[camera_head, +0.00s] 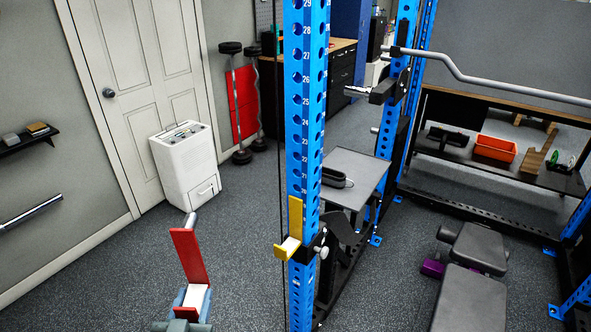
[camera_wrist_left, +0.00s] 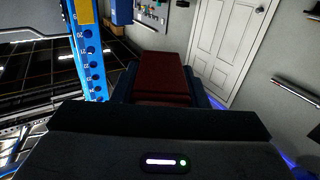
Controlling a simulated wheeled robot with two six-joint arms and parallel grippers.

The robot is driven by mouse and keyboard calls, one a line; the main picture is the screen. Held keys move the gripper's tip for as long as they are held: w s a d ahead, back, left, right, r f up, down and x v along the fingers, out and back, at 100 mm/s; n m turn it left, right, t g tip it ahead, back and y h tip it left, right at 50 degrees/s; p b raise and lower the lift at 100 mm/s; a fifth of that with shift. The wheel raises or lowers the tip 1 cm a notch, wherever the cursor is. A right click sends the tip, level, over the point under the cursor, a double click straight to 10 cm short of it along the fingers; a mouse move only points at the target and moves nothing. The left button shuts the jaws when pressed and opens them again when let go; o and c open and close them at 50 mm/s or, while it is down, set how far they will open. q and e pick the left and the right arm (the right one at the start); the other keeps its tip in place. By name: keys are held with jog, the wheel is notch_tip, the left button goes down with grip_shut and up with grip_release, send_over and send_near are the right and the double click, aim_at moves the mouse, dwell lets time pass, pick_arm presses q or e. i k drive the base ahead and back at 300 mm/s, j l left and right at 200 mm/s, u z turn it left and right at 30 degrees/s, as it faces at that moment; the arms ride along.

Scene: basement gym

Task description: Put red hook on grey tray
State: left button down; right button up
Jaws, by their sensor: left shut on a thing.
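The red hook (camera_head: 189,256) is an L-shaped red piece with a white pad; its tall plate stands upright in the lower left of the head view. My left gripper (camera_head: 192,300) is shut on its lower part, above the floor. In the left wrist view the red hook (camera_wrist_left: 163,75) shows dark red between my gripper's dark fingers (camera_wrist_left: 160,100). The grey tray (camera_head: 360,170) is a flat grey top behind the blue post, right of and farther away than my gripper. A small black object (camera_head: 335,178) lies on its left side. My right gripper is out of view.
A blue perforated post (camera_head: 304,120) with a yellow hook (camera_head: 293,225) stands between my left gripper and the grey tray. A grey padded bench (camera_head: 470,295) is at lower right. A white dehumidifier-like box (camera_head: 187,165) stands by the door. Floor at left is clear.

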aim_at(356, 164)
jog(key=u, duration=1.65)
jog(key=i+j, duration=0.15)
jog(key=i, duration=0.4)
jog(key=i+j+u, duration=0.1)
jog(key=i, duration=0.4)
jog(key=i+z, duration=0.3)
jog(key=i, duration=0.25)
jog(key=i+z, duration=0.35)
jog(key=i, duration=0.15)
jog(key=i+j+z, duration=0.3)
jog(key=i, duration=0.25)
jog(key=i+l+z, duration=0.25)
jog(key=i+z, duration=0.5)
jog(key=i, duration=0.25)
jog(key=i+z, duration=0.4)
jog(key=i, duration=0.15)
jog(key=i+j+z, duration=0.2)
jog(key=i, duration=0.35)
jog(key=i+j+z, duration=0.2)
jog(key=i, duration=0.4)
jog(key=l+z, duration=0.1)
jog(key=z, duration=3.15)
